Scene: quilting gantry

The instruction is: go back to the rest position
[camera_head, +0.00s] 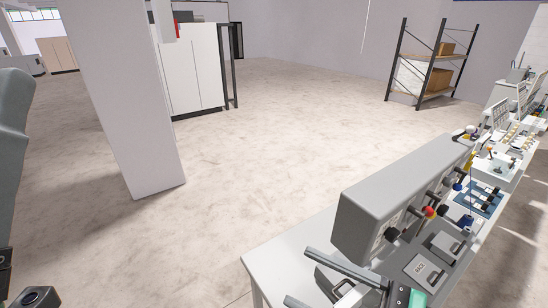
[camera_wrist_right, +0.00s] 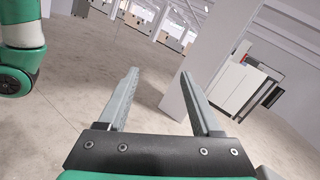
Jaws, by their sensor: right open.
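My right gripper (camera_head: 299,276) is low in the head view, above the near end of a white table (camera_head: 280,250). Its two grey fingers are spread apart and point left. In the right wrist view the same gripper (camera_wrist_right: 159,73) shows both fingers wide apart with nothing between them. Beyond them are open floor and a pale pillar. My left gripper does not show in either view.
A long grey machine housing (camera_head: 400,185) with knobs stands on the table, close behind my right gripper. A white pillar (camera_head: 130,100) and a white cabinet (camera_head: 193,70) stand further off. A shelf rack (camera_head: 428,75) is at the back right. The middle floor is clear.

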